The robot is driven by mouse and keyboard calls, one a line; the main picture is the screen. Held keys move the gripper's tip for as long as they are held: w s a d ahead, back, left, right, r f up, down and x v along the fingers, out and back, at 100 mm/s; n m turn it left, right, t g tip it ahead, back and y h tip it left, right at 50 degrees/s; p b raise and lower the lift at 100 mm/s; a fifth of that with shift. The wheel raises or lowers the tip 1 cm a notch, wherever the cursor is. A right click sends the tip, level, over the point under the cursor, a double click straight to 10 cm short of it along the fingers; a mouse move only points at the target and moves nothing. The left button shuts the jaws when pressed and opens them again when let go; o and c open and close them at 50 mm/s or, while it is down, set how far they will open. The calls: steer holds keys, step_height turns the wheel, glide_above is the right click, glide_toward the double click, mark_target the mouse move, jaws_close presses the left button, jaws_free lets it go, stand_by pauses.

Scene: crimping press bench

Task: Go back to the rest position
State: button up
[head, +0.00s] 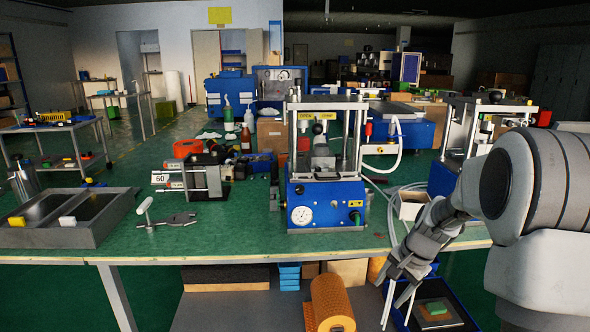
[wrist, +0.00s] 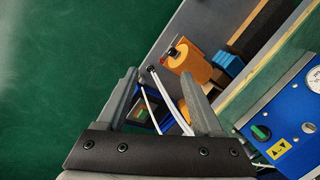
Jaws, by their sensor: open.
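My gripper (head: 402,280) hangs at the lower right of the head view, in front of the green bench's front edge, pointing down. In the wrist view (wrist: 160,76) its two dark fingers stand apart with nothing clasped between them. Thin white strands show between and below the fingers; I cannot tell what they belong to. The blue crimping press (head: 326,195) with a round gauge stands on the bench to the left of my gripper, apart from it. Part of the press also shows at the right of the wrist view (wrist: 290,125).
Open green floor (wrist: 70,60) fills the wrist view's left.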

steer(key=s+a+r+n+t+h, duration=0.1)
steer(key=s+a+r+n, duration=0.2)
steer(key=s+r, duration=0.35)
steer(key=s+a+r+n, duration=0.3)
steer(key=s+r, duration=0.3)
steer(key=r, duration=0.1)
steer(key=s+a+r+n+t+h+p, duration=0.1)
steer(key=s+r+n, duration=0.15)
steer(key=s, duration=0.55)
steer(key=s+a+r+n+t, duration=0.1)
steer(key=s+n, duration=0.2)
steer(key=s, duration=0.4)
step_height(320, 180, up, 19)
steer(key=p, duration=1.9)
steer(key=shift+a, duration=0.15)
steer(key=shift+w+m, duration=0.15)
steer(key=shift+m, duration=0.2)
